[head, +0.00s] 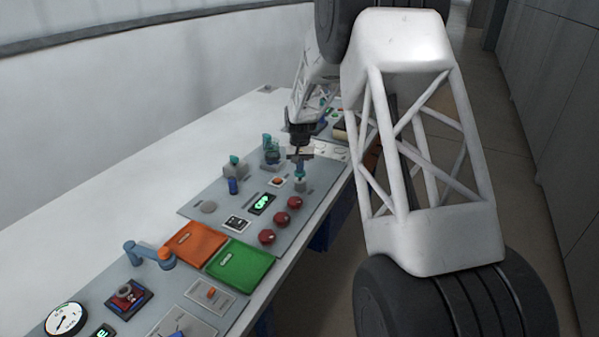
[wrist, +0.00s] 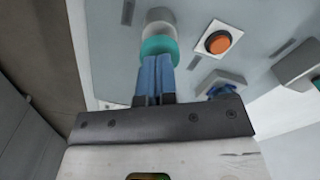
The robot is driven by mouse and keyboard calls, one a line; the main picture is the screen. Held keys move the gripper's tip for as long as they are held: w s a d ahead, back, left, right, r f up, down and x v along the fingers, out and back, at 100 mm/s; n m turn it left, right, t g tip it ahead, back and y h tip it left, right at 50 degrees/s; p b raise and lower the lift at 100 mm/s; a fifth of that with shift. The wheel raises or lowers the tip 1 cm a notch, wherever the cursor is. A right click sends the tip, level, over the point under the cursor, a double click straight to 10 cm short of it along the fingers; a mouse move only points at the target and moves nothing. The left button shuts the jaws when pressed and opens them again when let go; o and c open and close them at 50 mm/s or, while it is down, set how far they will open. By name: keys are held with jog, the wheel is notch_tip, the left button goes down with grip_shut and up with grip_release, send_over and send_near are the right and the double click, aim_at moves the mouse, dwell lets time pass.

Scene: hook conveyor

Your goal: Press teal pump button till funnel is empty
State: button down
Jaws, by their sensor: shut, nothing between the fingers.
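The teal pump button (head: 299,175) tops a small grey cylinder near the front edge of the panel. In the wrist view the teal button (wrist: 158,46) lies just beyond my fingertips. My gripper (head: 300,168) is shut and empty, pointing down over the button. Its blue fingers (wrist: 155,62) are together and overlap the button's near edge; I cannot tell if they touch it.
An orange button on a white plate (wrist: 217,42) is close by, also seen in the head view (head: 278,181). Several red knobs (head: 281,217), a green display (head: 262,204) and a grey block with a teal top (head: 235,169) stand nearby. Orange (head: 194,243) and green (head: 240,264) trays lie nearer.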

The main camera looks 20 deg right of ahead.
jog(key=shift+f, duration=1.2)
jog(key=shift+r, duration=1.75)
jog(key=shift+r, duration=0.1)
jog(key=shift+r, duration=2.4)
